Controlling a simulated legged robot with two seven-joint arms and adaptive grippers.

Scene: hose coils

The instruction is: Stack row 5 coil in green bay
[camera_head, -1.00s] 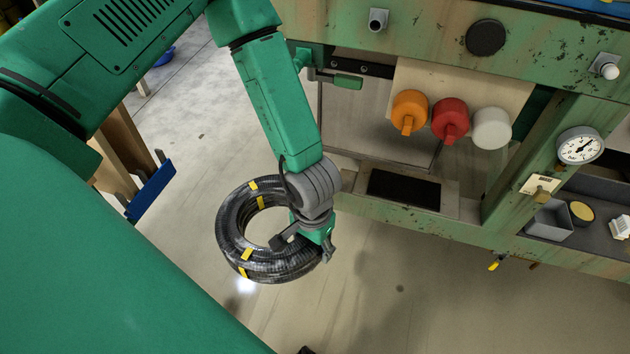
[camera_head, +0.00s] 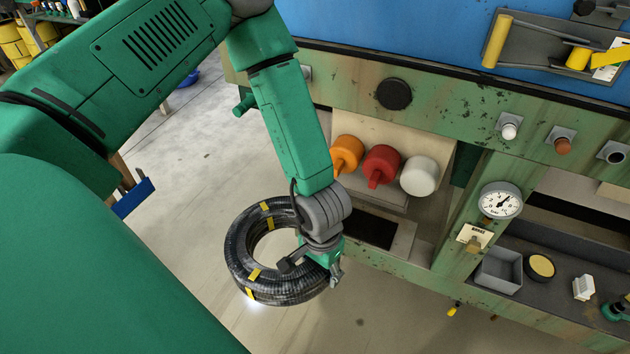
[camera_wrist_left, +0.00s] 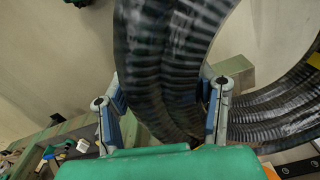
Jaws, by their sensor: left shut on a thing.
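A black ribbed hose coil (camera_head: 243,257) with yellow tape bands hangs from my left gripper (camera_head: 318,258) in the head view, above the concrete floor. The left gripper is shut on the right side of the ring. In the left wrist view the coil (camera_wrist_left: 150,70) runs up between the two fingers of the left gripper (camera_wrist_left: 163,100). The fingertips are partly hidden by the coil. My right gripper is not in view. I cannot make out a green bay for certain.
A worn green machine frame (camera_head: 450,110) stands close on the right, with orange (camera_head: 346,153), red (camera_head: 381,165) and white (camera_head: 420,176) knobs and a gauge (camera_head: 500,201). A shelf there holds a grey box (camera_head: 498,270). Open floor (camera_head: 190,215) lies left of the coil.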

